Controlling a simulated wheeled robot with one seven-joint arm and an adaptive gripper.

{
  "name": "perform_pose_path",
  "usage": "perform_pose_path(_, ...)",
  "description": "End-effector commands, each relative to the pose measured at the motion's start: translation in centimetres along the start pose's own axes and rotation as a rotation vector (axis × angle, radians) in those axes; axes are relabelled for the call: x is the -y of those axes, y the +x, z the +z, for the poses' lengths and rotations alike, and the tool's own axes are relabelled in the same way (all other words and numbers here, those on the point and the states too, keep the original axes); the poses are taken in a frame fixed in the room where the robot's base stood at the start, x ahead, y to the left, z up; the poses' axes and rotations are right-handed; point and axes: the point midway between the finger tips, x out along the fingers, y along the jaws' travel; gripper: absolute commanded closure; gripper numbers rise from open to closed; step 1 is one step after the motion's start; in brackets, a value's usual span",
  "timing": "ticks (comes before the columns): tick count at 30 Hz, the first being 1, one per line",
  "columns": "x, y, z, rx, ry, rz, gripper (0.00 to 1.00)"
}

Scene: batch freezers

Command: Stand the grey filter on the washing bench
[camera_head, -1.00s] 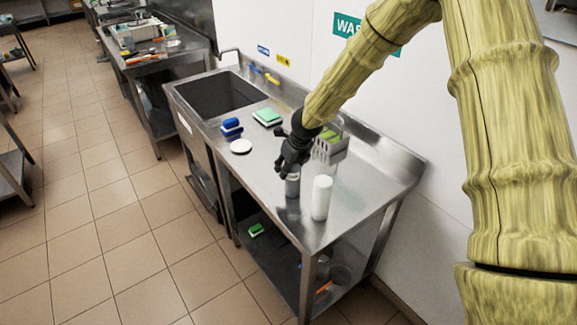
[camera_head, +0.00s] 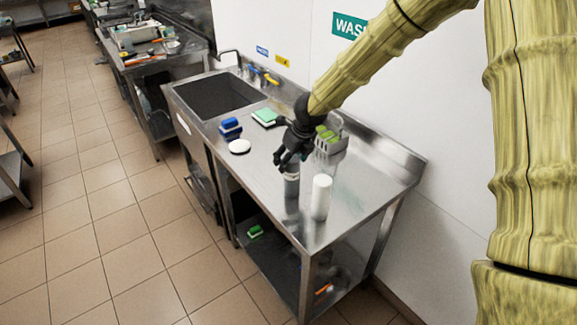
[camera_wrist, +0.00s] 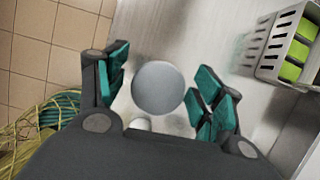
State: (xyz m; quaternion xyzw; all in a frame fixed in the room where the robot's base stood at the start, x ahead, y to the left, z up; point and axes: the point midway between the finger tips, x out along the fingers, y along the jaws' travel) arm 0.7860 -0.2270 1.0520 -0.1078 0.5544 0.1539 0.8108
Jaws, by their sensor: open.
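The grey filter (camera_head: 292,183) is a small cylinder standing upright on the washing bench (camera_head: 256,178), near its front edge. In the wrist view its round grey top (camera_wrist: 158,88) lies between the two teal-padded fingers. My gripper (camera_head: 288,163) is open just above the filter, and in the wrist view (camera_wrist: 162,92) I see gaps on both sides of the filter. The filter's lower part is hidden from the wrist camera.
A white cylinder (camera_head: 321,197) stands close to the right of the filter. A grey basket (camera_head: 331,147) with green sponges is behind. Blue (camera_head: 230,127) and green (camera_head: 266,117) sponges and a white disc (camera_head: 239,146) lie left, beside the sink (camera_head: 212,95).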

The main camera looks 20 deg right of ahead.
Motion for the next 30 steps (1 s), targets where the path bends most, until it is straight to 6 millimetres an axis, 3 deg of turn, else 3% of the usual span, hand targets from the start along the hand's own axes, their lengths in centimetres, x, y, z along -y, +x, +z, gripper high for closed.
perform_pose_path(15, 0.0, -6.7, 0.0, 0.001, 0.000, 0.001, 0.32)
perform_pose_path(30, -0.1, -7.6, 0.0, -0.001, -0.001, 0.001, 0.32)
